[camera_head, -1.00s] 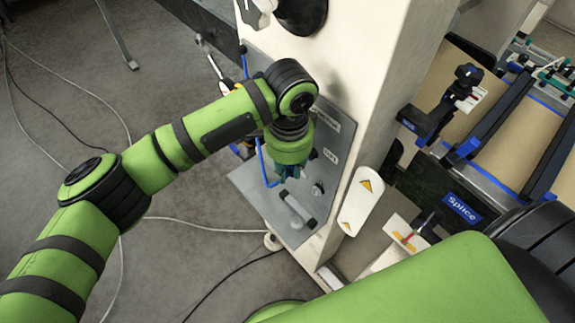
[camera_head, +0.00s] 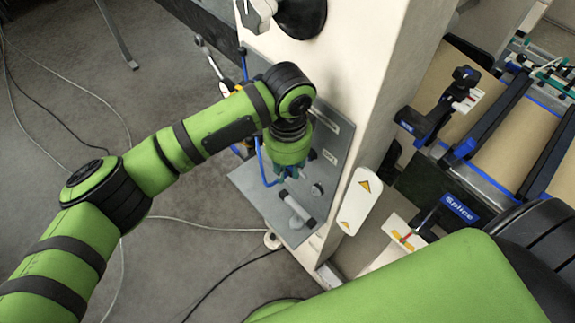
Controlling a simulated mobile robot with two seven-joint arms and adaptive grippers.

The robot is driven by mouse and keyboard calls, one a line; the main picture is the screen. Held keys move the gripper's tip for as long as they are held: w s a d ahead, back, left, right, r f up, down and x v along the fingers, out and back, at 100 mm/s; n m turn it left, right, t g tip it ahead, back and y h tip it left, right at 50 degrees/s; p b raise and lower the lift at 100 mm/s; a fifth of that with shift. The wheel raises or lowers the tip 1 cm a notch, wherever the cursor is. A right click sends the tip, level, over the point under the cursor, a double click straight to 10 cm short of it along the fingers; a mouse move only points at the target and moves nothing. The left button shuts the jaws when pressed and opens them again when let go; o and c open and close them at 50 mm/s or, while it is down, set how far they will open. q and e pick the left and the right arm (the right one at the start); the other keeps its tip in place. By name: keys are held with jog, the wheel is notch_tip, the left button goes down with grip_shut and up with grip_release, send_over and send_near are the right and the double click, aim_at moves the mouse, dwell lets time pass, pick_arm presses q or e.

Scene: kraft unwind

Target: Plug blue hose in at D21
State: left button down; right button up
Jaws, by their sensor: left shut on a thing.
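The blue hose (camera_head: 261,162) hangs in a loop along the left side of my left wrist, and its lower end curves in under the gripper. My left gripper (camera_head: 287,178) points down at the grey panel on the machine's side, and its teal fingers are partly hidden by the wrist. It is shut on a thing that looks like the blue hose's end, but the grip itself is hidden. I cannot read a D21 label on the panel (camera_head: 338,150). My right gripper is not in view; a green arm link of mine fills the lower right.
A grey cylindrical handle (camera_head: 298,209) and a dark knob (camera_head: 317,190) sit beside the gripper. The white machine column (camera_head: 355,60) stands close on the right, with a white warning plate (camera_head: 359,202). Tools hang at the panel's left. The splice table (camera_head: 480,130) is farther right.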

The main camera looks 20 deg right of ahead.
pick_arm(q)
jog(key=shift+w+d+p, duration=0.15)
jog(key=shift+d+p, duration=0.25)
jog(key=shift+p, duration=0.1)
dwell(0.9)
jog(key=c, duration=1)
grip_release()
notch_tip(320, 180, up, 12)
